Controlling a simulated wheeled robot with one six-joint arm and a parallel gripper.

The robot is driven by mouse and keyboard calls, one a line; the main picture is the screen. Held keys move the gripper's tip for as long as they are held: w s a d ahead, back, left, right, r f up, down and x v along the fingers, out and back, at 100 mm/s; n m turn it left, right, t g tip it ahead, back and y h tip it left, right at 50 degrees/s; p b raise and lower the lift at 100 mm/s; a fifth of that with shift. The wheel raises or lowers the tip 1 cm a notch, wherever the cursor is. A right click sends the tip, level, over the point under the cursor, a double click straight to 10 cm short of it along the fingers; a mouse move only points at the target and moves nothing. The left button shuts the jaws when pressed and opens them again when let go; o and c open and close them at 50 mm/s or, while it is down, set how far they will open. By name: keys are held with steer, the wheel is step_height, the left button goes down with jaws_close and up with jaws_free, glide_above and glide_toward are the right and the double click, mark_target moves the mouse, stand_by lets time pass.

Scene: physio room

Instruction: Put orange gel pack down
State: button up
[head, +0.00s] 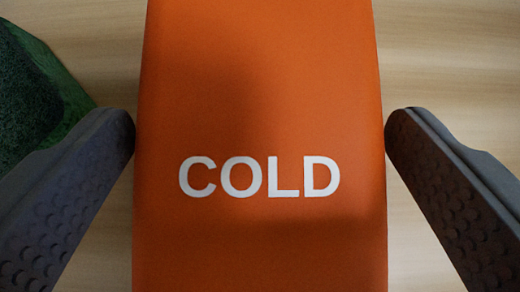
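The orange gel pack (260,80) fills the middle of the head view, with the white word COLD facing me. Its top and bottom ends run out of the picture. My gripper (260,128) has one dark finger at the pack's left edge and one at its right edge. Both fingertips meet the sides with no clear gap, so the gripper is shut on the pack. The pack's underside is hidden, and I cannot tell whether it touches the surface below.
A light wood surface (440,60) shows on both sides of the pack. A dark green, rough-textured thing (35,95) lies at the upper left, close to the left finger. The wood at the upper right is clear.

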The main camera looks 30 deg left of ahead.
steer(key=shift+s+d+r, duration=0.2)
steer(key=shift+s+r, duration=0.05)
steer(key=shift+r, duration=0.2)
steer(key=v, duration=1.1)
steer(key=shift+r, duration=0.1)
steer(key=s+d+r+m+t, duration=0.1)
steer(key=s+d+r+t, duration=0.1)
steer(key=s+d+r, duration=0.2)
steer(key=s+d+r+m+t+h, duration=0.1)
steer(key=s+d+r+m+t, duration=0.1)
steer(key=s+d+r, duration=0.3)
steer(key=s+d+r+m+t+h, duration=0.1)
steer(key=s+d+r+t, duration=0.2)
steer(key=d+r, duration=0.7)
steer(key=s+d, duration=0.1)
steer(key=d, duration=0.4)
steer(key=shift+s+d+r+m, duration=0.15)
steer(key=shift+s+r+m, duration=0.15)
steer(key=shift+s+r, duration=0.1)
steer(key=shift+o, duration=0.2)
steer(key=s+d+r+m+t+h, duration=0.1)
steer(key=s+d+r, duration=0.3)
steer(key=s, duration=0.5)
steer(key=shift+d+m+t+h, duration=0.4)
steer(key=shift+d+t+h, duration=0.4)
